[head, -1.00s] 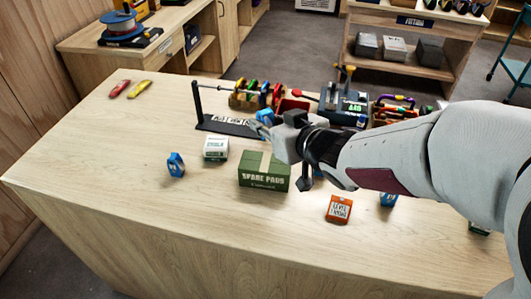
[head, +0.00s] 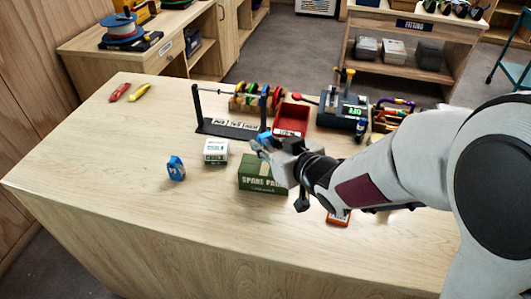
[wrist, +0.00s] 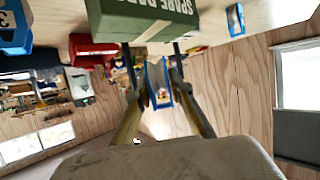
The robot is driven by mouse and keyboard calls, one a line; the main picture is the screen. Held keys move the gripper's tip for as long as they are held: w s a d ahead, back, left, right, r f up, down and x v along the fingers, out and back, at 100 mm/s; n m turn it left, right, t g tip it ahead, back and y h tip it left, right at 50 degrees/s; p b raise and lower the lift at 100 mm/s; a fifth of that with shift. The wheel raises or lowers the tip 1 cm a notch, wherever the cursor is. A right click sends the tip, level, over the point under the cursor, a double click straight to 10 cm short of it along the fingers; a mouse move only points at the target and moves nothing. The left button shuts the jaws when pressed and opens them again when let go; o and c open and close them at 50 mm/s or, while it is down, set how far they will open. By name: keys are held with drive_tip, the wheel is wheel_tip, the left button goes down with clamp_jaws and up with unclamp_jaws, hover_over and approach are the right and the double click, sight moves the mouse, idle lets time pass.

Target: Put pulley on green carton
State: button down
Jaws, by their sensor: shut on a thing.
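My gripper (head: 267,145) is shut on a blue pulley (head: 264,138), holding it near the far edge of the green carton. In the wrist view the pulley (wrist: 159,84) sits between the two fingers (wrist: 152,75). The green carton (head: 255,182), marked "SPARE PADS", stands on the table, partly covered by my gripper and wrist. The carton (wrist: 140,20) fills the top middle of the wrist view. I cannot tell whether the pulley touches it.
A small white box (head: 216,151) and another blue item (head: 176,168) stand left of the carton. A black stand with a bar (head: 230,130) and a red tray (head: 291,120) are behind it. An orange box (head: 338,219) is half hidden under my arm. The table's left front is clear.

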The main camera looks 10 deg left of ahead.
drive_tip(key=shift+f, duration=1.55)
drive_tip(key=shift+f, duration=0.1)
drive_tip(key=c, duration=1.8)
unclamp_jaws()
drive_tip(key=shift+v, duration=3.8)
